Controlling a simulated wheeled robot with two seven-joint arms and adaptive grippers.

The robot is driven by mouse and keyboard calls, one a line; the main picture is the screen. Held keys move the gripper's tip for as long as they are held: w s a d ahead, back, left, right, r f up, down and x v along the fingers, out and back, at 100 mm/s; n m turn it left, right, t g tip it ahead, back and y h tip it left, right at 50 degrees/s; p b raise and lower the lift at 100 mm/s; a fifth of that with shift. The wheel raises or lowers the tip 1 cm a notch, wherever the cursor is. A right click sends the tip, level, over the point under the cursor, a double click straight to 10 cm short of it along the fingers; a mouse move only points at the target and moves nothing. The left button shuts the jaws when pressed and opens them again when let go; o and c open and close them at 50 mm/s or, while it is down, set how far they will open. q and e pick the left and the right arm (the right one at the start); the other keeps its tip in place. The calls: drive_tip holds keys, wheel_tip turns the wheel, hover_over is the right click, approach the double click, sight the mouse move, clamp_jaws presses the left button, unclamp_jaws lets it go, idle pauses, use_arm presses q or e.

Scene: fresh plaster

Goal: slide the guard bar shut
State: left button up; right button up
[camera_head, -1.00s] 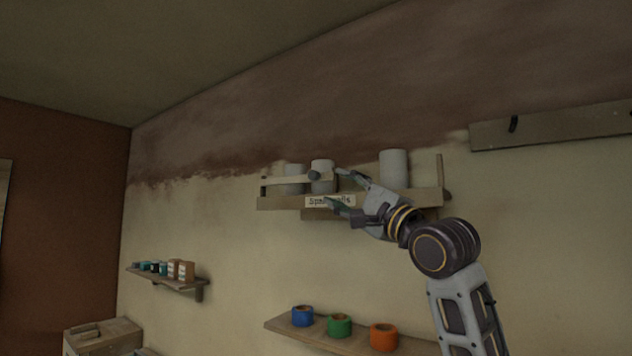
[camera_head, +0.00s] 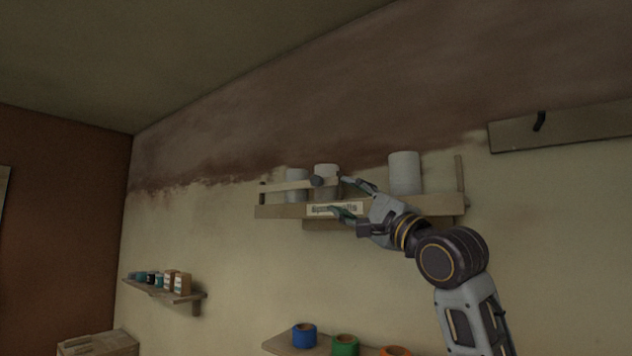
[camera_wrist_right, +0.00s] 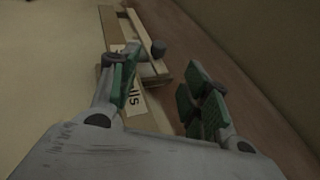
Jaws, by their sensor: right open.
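The guard bar (camera_head: 285,186) is a pale wooden strip across the left part of the wall shelf (camera_head: 280,211), with a dark round knob (camera_head: 318,181) at its right end. The right part of the shelf front has no bar across it, up to a thin upright post (camera_head: 460,174). My right gripper (camera_head: 341,194) is open, just right of the knob, its fingers spread above and below. In the right wrist view the bar (camera_wrist_right: 138,28) and knob (camera_wrist_right: 158,48) lie beyond my open fingers (camera_wrist_right: 160,82), apparently not gripped. My left gripper is out of view.
Pale cylinders stand on the shelf, two behind the bar and one (camera_head: 405,172) at the right. A label (camera_head: 318,209) is on the shelf front. Lower shelves hold small boxes (camera_head: 176,282) and coloured rolls (camera_head: 304,335). A hook board (camera_head: 560,133) is at the right.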

sight(319, 181)
drive_tip(key=p+x, duration=0.4)
drive_tip(key=x, duration=0.8)
drive_tip(key=shift+p, duration=0.3)
drive_tip(key=shift+p+x, duration=0.35)
drive_tip(key=shift+x, duration=0.6)
drive_tip(key=shift+w+f, duration=0.1)
clamp_jaws()
